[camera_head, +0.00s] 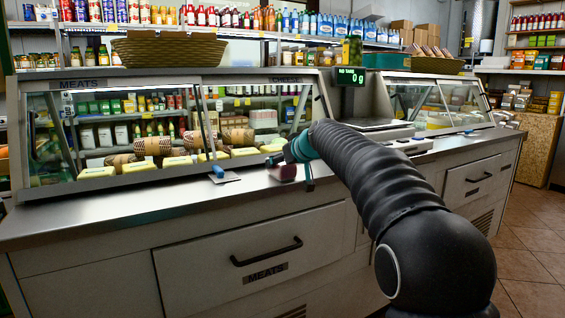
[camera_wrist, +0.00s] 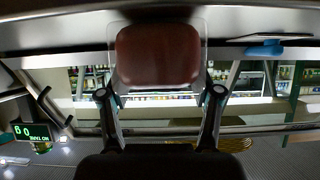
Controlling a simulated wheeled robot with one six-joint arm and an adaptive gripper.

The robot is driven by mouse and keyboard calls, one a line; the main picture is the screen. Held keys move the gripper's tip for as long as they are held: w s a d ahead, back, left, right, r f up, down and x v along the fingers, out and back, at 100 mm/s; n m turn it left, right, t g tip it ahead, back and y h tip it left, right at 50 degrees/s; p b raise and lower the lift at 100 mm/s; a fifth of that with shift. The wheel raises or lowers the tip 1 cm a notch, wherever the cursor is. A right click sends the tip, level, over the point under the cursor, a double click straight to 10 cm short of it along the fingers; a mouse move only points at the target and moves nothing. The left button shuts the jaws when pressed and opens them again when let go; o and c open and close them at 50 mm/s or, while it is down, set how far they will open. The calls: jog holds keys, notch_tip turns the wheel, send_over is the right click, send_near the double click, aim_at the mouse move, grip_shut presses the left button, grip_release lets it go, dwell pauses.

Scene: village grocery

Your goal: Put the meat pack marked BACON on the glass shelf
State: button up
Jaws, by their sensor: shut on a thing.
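My gripper (camera_head: 300,176) is shut on a red-brown meat pack (camera_head: 283,173) at the front of the meats counter, close to the steel worktop (camera_head: 130,209). The wrist view, which is upside down, shows the pack (camera_wrist: 158,54) in a clear tray between my two fingers. No BACON label can be read on the side I see. The glass-fronted meats case (camera_head: 180,130) stands behind the worktop, with wrapped rolls and yellow blocks inside. I cannot tell which surface is the glass shelf.
A blue-handled tool (camera_head: 219,172) lies on the worktop left of my gripper. A scale display (camera_head: 350,78) reading 0 g and a scale plate (camera_head: 372,125) stand to the right. A wicker basket (camera_head: 168,50) sits on the case. The left worktop is mostly clear.

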jog(key=o, duration=1.5)
jog(key=shift+c, duration=0.2)
jog(key=shift+r, duration=0.2)
jog(key=b+v, duration=0.1)
jog(key=v, duration=1.1)
jog(key=shift+d+f, duration=0.1)
jog(key=shift+f, duration=0.05)
